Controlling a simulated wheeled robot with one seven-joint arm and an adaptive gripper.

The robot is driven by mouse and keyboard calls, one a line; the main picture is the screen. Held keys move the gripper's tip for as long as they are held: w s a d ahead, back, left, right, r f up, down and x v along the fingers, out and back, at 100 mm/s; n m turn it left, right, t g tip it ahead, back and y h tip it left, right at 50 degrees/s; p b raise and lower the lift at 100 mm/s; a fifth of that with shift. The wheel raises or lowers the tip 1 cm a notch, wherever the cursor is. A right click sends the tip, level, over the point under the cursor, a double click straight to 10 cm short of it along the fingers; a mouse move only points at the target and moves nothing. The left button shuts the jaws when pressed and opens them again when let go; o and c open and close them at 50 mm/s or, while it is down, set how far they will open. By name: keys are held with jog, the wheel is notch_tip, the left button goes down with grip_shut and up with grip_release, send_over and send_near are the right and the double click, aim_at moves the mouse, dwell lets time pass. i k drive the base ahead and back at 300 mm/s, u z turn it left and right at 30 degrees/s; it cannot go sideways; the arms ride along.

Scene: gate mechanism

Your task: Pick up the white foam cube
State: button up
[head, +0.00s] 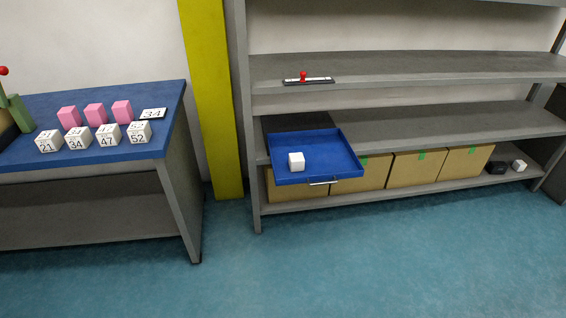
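A second small white object (519,165), perhaps a cube, is on the bottom shelf at the far right. Which of the two is foam I cannot tell. My gripper is not in view.
A grey shelf unit (420,70) holds a slider plate with a red knob (303,77) and cardboard boxes (417,168) below. A blue-topped table (100,160) at left carries numbered white cubes and pink blocks. A yellow post (212,100) stands between. Floor in front is clear.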

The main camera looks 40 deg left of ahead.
aim_at(296, 160)
jog(key=u, duration=1.35)
